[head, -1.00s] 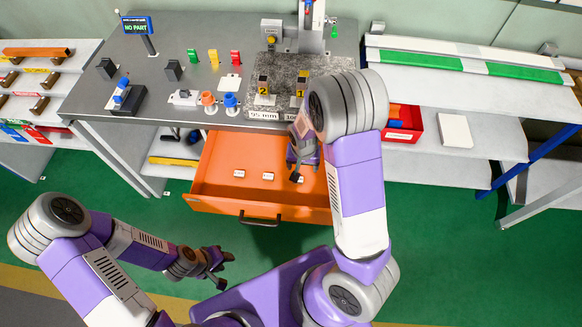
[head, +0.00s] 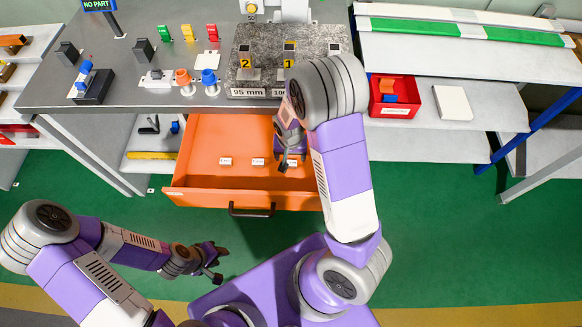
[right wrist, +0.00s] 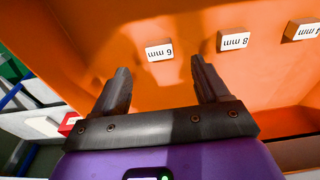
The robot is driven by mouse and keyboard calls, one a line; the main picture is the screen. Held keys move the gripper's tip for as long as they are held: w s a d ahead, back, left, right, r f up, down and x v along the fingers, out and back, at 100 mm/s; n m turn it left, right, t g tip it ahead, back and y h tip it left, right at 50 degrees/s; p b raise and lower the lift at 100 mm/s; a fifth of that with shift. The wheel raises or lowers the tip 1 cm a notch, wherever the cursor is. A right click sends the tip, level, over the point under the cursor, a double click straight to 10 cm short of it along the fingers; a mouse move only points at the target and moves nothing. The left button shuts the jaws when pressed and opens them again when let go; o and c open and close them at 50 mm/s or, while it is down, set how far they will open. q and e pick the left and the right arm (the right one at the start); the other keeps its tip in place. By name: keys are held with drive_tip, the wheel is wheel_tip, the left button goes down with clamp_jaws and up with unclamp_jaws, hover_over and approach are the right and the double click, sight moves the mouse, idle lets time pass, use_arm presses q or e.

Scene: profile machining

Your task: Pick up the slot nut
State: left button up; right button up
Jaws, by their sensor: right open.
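No slot nut can be made out in either view. The open orange drawer (head: 215,187) holds three white labelled blocks in a row. In the right wrist view they are the 6 mm label (right wrist: 159,51), the 8 mm label (right wrist: 233,41) and a partly cut-off label (right wrist: 303,31). My right gripper (head: 284,163) is over the right part of the drawer. In the right wrist view its fingers (right wrist: 160,88) are apart with nothing between them. My left gripper (head: 218,264) is empty in front of the drawer, to its lower left, with its fingers apart.
Above the drawer is a grey worktop (head: 130,95) with a stone plate (head: 260,75), coloured parts and small fixtures. A red bin (head: 394,97) stands on the shelf to the right. The drawer's front wall and handle (head: 250,211) face me. Green floor is clear at right.

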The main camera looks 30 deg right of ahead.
sight(291, 163)
drive_tip(key=f, duration=0.2)
drive_tip(key=f+b, duration=0.1)
drive_tip(key=f, duration=0.1)
drive_tip(key=w+d+f+b, duration=0.1)
drive_tip(key=f, duration=0.2)
drive_tip(key=shift+w, duration=0.1)
drive_tip(key=shift+c, duration=0.3)
drive_tip(key=c, duration=1.1)
